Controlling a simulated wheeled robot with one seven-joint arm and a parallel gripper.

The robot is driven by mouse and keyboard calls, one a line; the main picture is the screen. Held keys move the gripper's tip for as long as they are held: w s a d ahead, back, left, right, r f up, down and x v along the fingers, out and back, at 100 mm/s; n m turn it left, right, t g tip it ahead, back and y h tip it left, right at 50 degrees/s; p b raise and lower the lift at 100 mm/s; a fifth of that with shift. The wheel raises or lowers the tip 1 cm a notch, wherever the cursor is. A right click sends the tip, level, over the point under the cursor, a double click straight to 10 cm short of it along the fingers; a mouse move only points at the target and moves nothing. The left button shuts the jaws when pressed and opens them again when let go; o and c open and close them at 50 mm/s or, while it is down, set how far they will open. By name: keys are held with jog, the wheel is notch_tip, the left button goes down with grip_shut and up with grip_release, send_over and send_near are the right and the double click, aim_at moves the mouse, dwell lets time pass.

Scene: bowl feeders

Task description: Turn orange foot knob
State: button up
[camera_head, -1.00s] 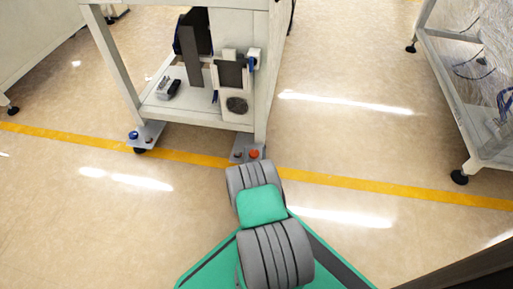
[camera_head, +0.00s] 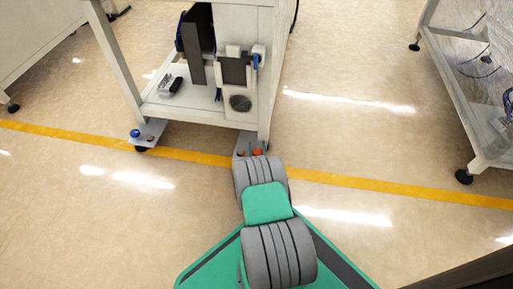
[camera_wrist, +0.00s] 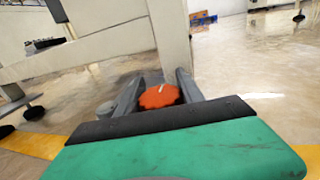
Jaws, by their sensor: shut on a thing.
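The orange foot knob (camera_wrist: 159,96) shows in the wrist view between the two fingers of my gripper (camera_wrist: 157,92), which is shut on it. It has a scalloped rim and a pale mark on its top. In the head view the orange knob (camera_head: 257,152) sits on a grey foot plate (camera_head: 241,146) at the bottom of the machine's right front leg. My arm reaches up to it from below and hides part of the plate. The gripper's fingers cannot be made out in the head view.
The white machine frame (camera_head: 190,115) stands over the foot, its leg rising close behind the knob. A blue knob (camera_head: 135,133) is on the left foot. Another frame (camera_head: 450,100) stands at the right. The floor between is clear, crossed by a yellow line (camera_head: 370,186).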

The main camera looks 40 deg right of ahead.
jog(key=c, duration=0.4)
jog(key=shift+o, duration=0.2)
jog(key=shift+f, duration=0.15)
jog(key=shift+g+h, duration=0.3)
jog(key=shift+g, duration=0.1)
jog(key=m+g+h, duration=0.2)
jog(key=m+g, duration=0.1)
jog(key=s+m+g+h, duration=0.1)
jog(key=shift+d+m+g+h, duration=0.3)
jog(key=shift+g+h, duration=0.1)
jog(key=o, duration=1.4)
jog(key=shift+r, duration=0.2)
